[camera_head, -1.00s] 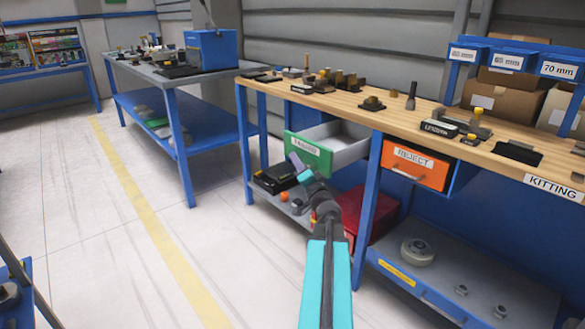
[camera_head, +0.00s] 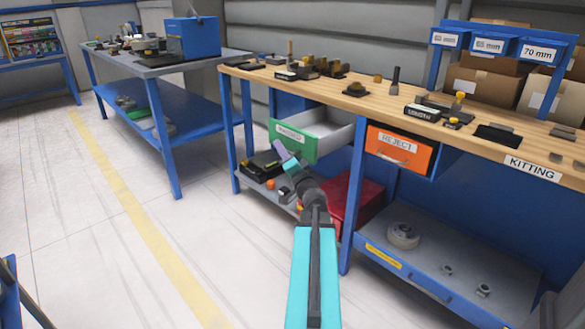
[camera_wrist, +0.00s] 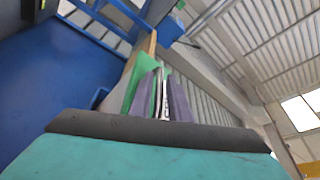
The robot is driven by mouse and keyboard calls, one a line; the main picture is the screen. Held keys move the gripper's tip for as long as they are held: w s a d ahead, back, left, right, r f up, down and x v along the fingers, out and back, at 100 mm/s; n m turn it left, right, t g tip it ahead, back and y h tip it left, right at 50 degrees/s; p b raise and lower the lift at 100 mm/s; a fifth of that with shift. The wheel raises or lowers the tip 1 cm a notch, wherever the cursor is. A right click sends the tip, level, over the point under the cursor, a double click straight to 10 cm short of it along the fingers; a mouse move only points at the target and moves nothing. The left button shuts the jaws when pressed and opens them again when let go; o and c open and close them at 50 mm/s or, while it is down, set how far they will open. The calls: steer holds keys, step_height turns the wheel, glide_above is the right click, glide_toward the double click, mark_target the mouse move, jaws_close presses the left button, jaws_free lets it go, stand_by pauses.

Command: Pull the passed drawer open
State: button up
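The passed drawer is the one with the green front (camera_head: 305,150) and a white label, under the wooden bench. It stands pulled out, with its grey inside showing. My gripper (camera_head: 282,153) is at the lower part of the green front, to the left. In the wrist view the green front (camera_wrist: 131,88) rises just beyond my gripper (camera_wrist: 161,98). Its two purple fingers stand apart, with green and the white label showing between them. The drawer's handle is hidden, and I cannot tell whether a finger touches it.
The orange reject drawer (camera_head: 410,158) is to the right. The wooden bench top (camera_head: 365,108) carries several small parts. A red box (camera_head: 350,205) and a black case (camera_head: 257,167) are on the lower shelf. The floor (camera_head: 75,230) at left is clear.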

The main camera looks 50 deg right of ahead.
steer(key=p+v, duration=0.4)
steer(key=v, duration=0.1)
steer(key=shift+r+p, duration=0.1)
steer(key=shift+p, duration=0.3)
steer(key=p, duration=0.4)
steer(key=shift+s+a+p, duration=0.15)
steer(key=shift+s+p, duration=0.2)
steer(key=shift+p, duration=0.05)
steer(key=p+v, duration=0.1)
steer(key=p, duration=0.5)
steer(key=shift+s+a, duration=0.25)
steer(key=shift+s, duration=0.1)
steer(key=shift+f+p+v, duration=0.2)
steer(key=shift+p+v, duration=2.05)
steer(key=shift+v, duration=0.45)
